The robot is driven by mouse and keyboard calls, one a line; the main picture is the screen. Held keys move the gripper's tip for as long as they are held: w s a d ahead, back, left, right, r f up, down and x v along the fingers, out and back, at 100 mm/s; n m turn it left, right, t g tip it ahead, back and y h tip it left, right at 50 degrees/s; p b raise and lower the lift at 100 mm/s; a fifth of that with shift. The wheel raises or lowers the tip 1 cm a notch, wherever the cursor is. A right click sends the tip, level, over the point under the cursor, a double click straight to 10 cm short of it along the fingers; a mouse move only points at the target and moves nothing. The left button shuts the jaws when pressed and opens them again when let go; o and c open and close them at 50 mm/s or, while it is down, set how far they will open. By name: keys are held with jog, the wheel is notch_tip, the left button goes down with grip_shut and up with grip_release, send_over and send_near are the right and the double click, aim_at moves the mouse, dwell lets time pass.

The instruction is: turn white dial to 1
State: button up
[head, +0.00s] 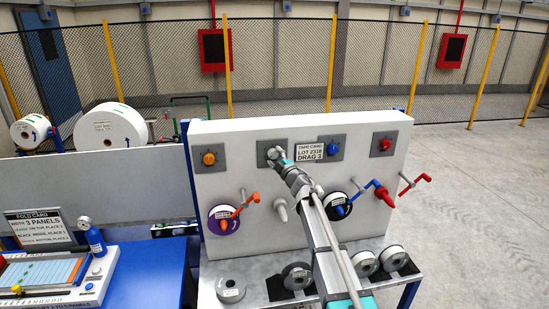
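An upright pale panel (240,185) carries a row of dials on grey square plates. The second plate from the left (262,146) is where a white dial would sit. My gripper (275,155) is at this plate and covers most of it, so I cannot make out the dial or its setting. The fingers are too small and overlapped to tell whether they are open or shut on it. An orange dial (209,158) is to the left. A blue dial (333,149) and a red dial (384,144) are to the right. A tape card (310,152) reads "LOT 2318 DRAG 3".
Below the dials, coloured cranks stick out, including an orange one (240,211), a blue one (358,195) and red ones (385,196). Several tape rolls (231,289) lie on the shelf in front. A blue bench (145,275) is at left. Open floor lies at right.

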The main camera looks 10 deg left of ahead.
jog(key=shift+f+m+b, duration=0.1)
jog(key=shift+m+b, duration=0.2)
jog(key=shift+m, duration=0.2)
jog(key=shift+s+a+m+t+h+b, duration=0.1)
jog(key=shift+m+t+h+b, duration=0.35)
jog(key=shift+m, duration=1.05)
jog(key=shift+m+t+h+b, duration=0.15)
jog(key=shift+m+t+b, duration=0.6)
jog(key=shift+m, duration=0.75)
jog(key=shift+a+m+t+h+b, duration=0.15)
jog(key=shift+m+t+h, duration=0.45)
jog(key=shift+m, duration=0.95)
jog(key=shift+d+m+t+h+b, duration=0.1)
jog(key=shift+m+t+h+b, duration=0.2)
jog(key=shift+m+h, duration=0.95)
jog(key=shift+a+m+t+h+b, duration=0.1)
jog(key=shift+m+t+h, duration=0.35)
jog(key=shift+m, duration=1.45)
jog(key=b+v, duration=0.6)
jog(key=v, duration=0.8)
jog(key=s+d+f+g+h, duration=0.2)
jog(key=d+f+g, duration=0.3)
jog(key=f, duration=0.3)
jog(key=s+d+f+m+g+h, duration=0.1)
jog(key=s+d+f+g+h, duration=0.1)
jog(key=d+f+g, duration=0.3)
jog(key=shift+s+d+f+p, duration=0.4)
jog(key=shift+s+d+f, duration=0.5)
jog(key=shift+f, duration=1)
